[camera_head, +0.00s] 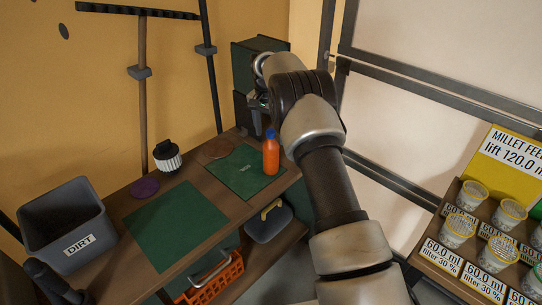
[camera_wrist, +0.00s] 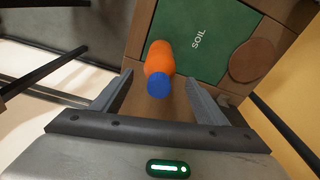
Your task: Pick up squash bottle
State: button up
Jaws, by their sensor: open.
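The squash bottle (camera_head: 271,153) is orange with a blue cap and stands upright at the right edge of a green mat marked SOIL (camera_head: 243,184) on the wooden bench. In the wrist view the bottle (camera_wrist: 158,60) shows from above, its blue cap toward me, between the lines of my two fingers. My gripper (camera_wrist: 158,92) is open, with nothing held between its fingers. In the head view my arm reaches past the bottle's right, and my gripper (camera_head: 259,101) is partly hidden behind the arm, above and behind the bottle.
A dark green box (camera_head: 243,62) stands at the back. A DIRT bin (camera_head: 68,222) stands far left. A shelf of cups (camera_head: 466,240) is right.

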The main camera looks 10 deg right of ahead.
aim_at(271, 148)
jog(key=shift+w+d+f, duration=0.1)
jog(key=shift+d+f, duration=0.05)
jog(key=shift+f, duration=3.45)
jog(key=shift+c, duration=0.4)
jog(key=c, duration=1.1)
